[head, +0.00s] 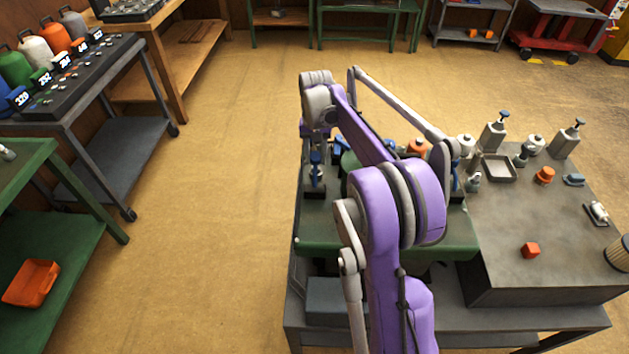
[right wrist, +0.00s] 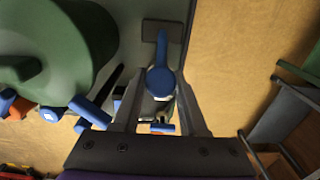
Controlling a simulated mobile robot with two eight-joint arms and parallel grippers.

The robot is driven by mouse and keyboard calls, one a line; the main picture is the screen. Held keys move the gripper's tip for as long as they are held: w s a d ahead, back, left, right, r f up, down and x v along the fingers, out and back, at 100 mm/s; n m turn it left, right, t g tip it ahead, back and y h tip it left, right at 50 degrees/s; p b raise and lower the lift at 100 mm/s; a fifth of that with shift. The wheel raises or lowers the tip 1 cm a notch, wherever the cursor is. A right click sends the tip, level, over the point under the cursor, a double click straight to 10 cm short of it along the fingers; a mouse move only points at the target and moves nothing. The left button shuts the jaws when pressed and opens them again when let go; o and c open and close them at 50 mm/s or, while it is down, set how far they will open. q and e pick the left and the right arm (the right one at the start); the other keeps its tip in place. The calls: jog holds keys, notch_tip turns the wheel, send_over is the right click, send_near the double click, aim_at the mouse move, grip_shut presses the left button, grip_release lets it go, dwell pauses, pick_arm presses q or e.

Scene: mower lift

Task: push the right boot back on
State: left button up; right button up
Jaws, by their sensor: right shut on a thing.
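My right arm reaches over the green mower lift bench (head: 450,240), and my right gripper (head: 317,137) points down at its left side. In the right wrist view the fingers (right wrist: 162,108) stand on both sides of a blue-topped part (right wrist: 160,80) with a blue lever and a pale body below. The gripper is shut on this part, which also shows in the head view (head: 316,160). I cannot tell which piece is the right boot. A large green rounded body (right wrist: 70,55) lies to the left in the wrist view. My arm hides much of the bench's middle. My left gripper is not in view.
A grey top (head: 530,215) on the right carries a shallow tray (head: 498,168), an orange block (head: 530,250), blue-topped bottles and small parts. A dark table (head: 110,75) with coloured jugs stands at the left. The floor (head: 215,200) between is clear.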

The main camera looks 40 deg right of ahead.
jog(key=shift+w+d+f, duration=0.8)
jog(key=shift+w, duration=0.1)
jog(key=shift+w+d+f+b, duration=0.15)
jog(key=shift+w+d+f, duration=0.15)
jog(key=shift+f, duration=0.2)
jog(key=shift+w+d+f+b, duration=0.2)
jog(key=shift+w+f, duration=0.1)
jog(key=shift+f, duration=0.2)
jog(key=o, duration=0.8)
jog(key=shift+w, duration=0.1)
jog(key=shift+o, duration=0.2)
jog(key=shift+r, duration=0.1)
